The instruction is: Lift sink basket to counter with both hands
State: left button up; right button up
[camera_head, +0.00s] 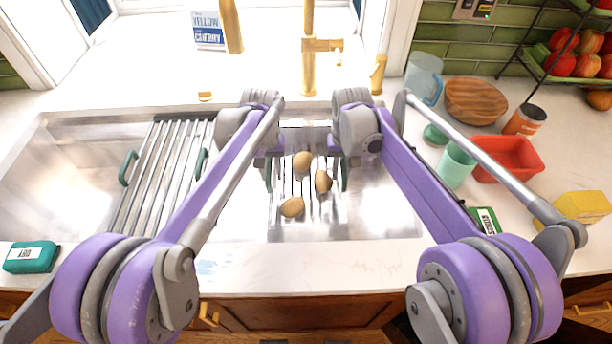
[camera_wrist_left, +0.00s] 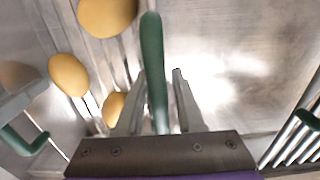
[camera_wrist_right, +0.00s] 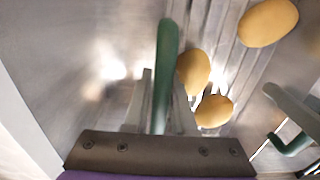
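The sink basket (camera_head: 312,205) is a metal-barred basket low in the sink, with several tan potatoes (camera_head: 292,206) in it and a green handle at each side. My left gripper (camera_head: 268,160) is at the left handle; in the left wrist view this handle (camera_wrist_left: 152,50) runs between its fingers, with a small gap showing on one side. My right gripper (camera_head: 345,160) is at the right handle; in the right wrist view that handle (camera_wrist_right: 166,50) lies between its fingers, and I cannot tell whether they press on it. The basket's underside is hidden.
A second metal rack (camera_head: 160,165) with green handles lies to the left in the sink. The counter right of the sink holds a green cup (camera_head: 456,166), a red bin (camera_head: 510,158), a wooden bowl (camera_head: 475,100) and a sponge (camera_head: 582,207). The gold faucet (camera_head: 309,60) stands behind. The front counter strip is mostly clear.

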pick_arm(q)
jog(key=shift+c, duration=1.1)
pick_arm(e)
jog(key=shift+c, duration=1.1)
pick_arm(q)
grip_shut()
pick_arm(e)
grip_shut()
